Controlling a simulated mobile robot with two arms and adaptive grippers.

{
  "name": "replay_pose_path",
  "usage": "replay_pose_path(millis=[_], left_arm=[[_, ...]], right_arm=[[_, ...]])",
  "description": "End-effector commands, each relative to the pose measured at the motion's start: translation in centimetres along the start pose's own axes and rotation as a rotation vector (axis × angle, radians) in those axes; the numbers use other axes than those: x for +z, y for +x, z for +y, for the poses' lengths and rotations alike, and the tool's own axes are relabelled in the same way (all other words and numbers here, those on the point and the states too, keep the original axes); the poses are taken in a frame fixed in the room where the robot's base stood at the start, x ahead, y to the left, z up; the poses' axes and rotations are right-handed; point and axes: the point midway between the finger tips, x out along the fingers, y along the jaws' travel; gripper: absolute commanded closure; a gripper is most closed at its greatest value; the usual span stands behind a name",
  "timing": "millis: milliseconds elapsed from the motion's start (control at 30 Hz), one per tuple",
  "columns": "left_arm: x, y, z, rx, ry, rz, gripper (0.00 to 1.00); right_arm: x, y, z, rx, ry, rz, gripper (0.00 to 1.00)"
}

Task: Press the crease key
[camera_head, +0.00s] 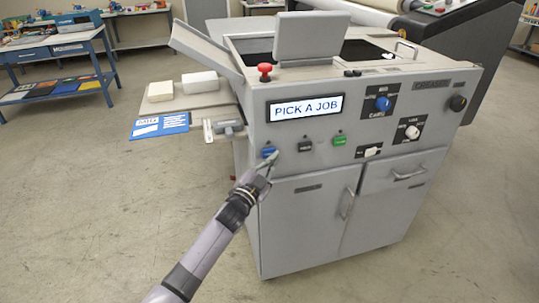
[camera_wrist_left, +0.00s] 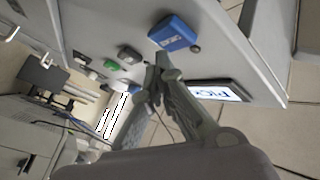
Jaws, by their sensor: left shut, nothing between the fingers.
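The grey creaser machine (camera_head: 290,185) has a row of keys on its front: a blue key (camera_head: 269,151), a dark key (camera_head: 305,146) and a green key (camera_head: 339,140). Their labels are too small to read. My left gripper (camera_head: 271,160) is shut and empty, with its tips just below and in front of the blue key. In the left wrist view the fingertips (camera_wrist_left: 160,60) are close to the blue key (camera_wrist_left: 174,33); I cannot tell whether they touch it. The display (camera_head: 306,107) reads "PICK A JOB". My right gripper is not in view.
A red emergency button (camera_head: 265,69) stands on top, above the display. Knobs, a blue one (camera_head: 383,104) among them, are at the panel's right. A side tray (camera_head: 180,105) with white blocks and a blue card (camera_head: 160,125) juts out left. The floor in front is clear.

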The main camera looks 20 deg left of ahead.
Motion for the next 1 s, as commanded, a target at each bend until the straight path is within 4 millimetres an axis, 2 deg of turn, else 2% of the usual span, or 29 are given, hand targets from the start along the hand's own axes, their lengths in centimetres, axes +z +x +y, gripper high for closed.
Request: replay_pose_path(millis=[1000], left_arm=[[0.43,0.63,-0.43,0.001,0.0,0.0,1.0]], right_arm=[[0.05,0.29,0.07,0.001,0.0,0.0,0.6]])
